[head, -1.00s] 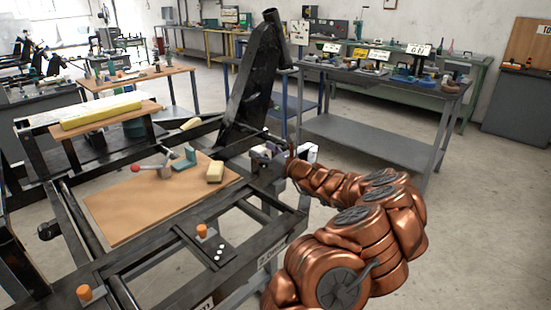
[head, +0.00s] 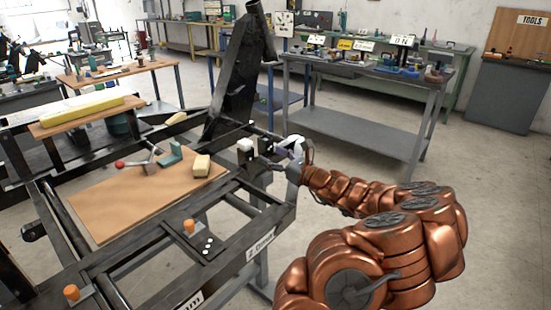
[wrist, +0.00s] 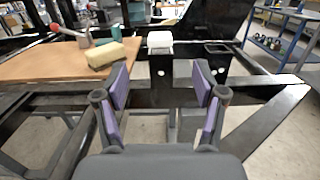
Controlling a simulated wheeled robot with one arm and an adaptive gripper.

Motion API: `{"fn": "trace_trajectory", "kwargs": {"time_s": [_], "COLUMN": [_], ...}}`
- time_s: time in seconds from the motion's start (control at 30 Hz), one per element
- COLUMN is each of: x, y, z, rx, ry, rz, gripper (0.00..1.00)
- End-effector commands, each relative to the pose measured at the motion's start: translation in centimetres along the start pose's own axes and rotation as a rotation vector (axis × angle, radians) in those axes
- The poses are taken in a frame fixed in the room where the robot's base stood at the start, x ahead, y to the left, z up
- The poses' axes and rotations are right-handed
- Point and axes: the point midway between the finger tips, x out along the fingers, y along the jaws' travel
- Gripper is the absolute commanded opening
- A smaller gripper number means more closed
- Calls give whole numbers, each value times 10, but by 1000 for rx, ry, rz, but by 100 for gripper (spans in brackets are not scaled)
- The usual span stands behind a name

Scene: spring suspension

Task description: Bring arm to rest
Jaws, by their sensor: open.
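My gripper (wrist: 160,108) is open and empty in the wrist view, its two purple-padded fingers apart. In the head view my gripper (head: 280,155) is small and partly hidden at the end of my copper arm, beside the right end of the black frame. A white block (wrist: 160,41) sits on the black frame beyond the fingers; it also shows in the head view (head: 245,148). The gripper does not touch it.
The black metal frame (head: 140,262) holds a wooden board (head: 120,205) with a yellow block (head: 202,165), a teal bracket (head: 170,155) and a red-knobbed tool (head: 140,164). Orange knobs (head: 189,226) stand on the frame. A grey table (head: 370,134) stands behind. Floor at right is clear.

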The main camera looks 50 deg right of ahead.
Motion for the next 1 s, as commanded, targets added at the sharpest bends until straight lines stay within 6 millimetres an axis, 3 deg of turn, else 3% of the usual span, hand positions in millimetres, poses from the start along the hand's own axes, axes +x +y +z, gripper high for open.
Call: {"fn": "trace_trajectory", "kwargs": {"time_s": [0.93,1.0], "x": [-8,4], "y": [0,19], "z": [0,10], "rx": [1,-34], "ry": [0,1], "rz": [0,50], "gripper": [70,70]}}
